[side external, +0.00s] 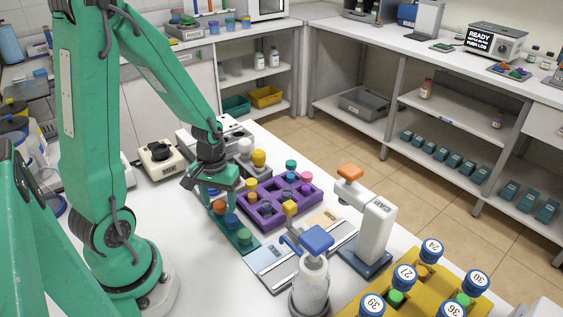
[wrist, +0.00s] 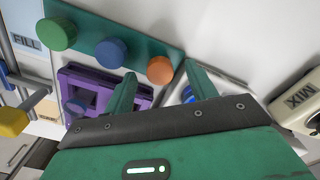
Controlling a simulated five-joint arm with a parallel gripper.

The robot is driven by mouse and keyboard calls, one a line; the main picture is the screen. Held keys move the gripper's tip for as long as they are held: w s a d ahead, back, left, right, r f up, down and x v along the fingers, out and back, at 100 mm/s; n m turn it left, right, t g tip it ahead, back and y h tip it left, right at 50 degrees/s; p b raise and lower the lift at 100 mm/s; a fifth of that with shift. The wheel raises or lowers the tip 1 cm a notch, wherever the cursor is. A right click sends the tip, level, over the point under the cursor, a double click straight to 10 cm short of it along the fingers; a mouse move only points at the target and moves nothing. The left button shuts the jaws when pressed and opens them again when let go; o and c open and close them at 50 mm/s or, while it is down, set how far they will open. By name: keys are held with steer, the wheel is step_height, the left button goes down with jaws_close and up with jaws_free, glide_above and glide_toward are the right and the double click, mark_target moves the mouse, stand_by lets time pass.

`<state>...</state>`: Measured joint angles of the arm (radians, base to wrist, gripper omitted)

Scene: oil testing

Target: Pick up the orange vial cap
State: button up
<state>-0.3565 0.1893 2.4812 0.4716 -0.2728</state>
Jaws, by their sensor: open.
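The orange vial cap (side external: 219,207) sits at one end of a green strip (side external: 240,249), beside a blue cap (side external: 231,220) and a green cap (side external: 244,236). In the wrist view the orange cap (wrist: 160,71) shows between the tips of my fingers, with the blue cap (wrist: 111,53) and green cap (wrist: 59,34) to its left. My gripper (side external: 211,194) is open and empty, close to the orange cap at the strip's far end. I cannot tell whether a finger touches the cap. The arm hides part of the area behind it.
A purple rack (side external: 262,222) with coloured caps stands right of the strip. The yellow rack (side external: 388,316) holds numbered vials. The MIX unit (side external: 160,160) is behind left.

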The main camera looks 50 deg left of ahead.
steer(key=shift+f, duration=0.2)
stand_by(0.4)
steer(key=c, duration=1.1)
steer(key=shift+o, duration=0.2)
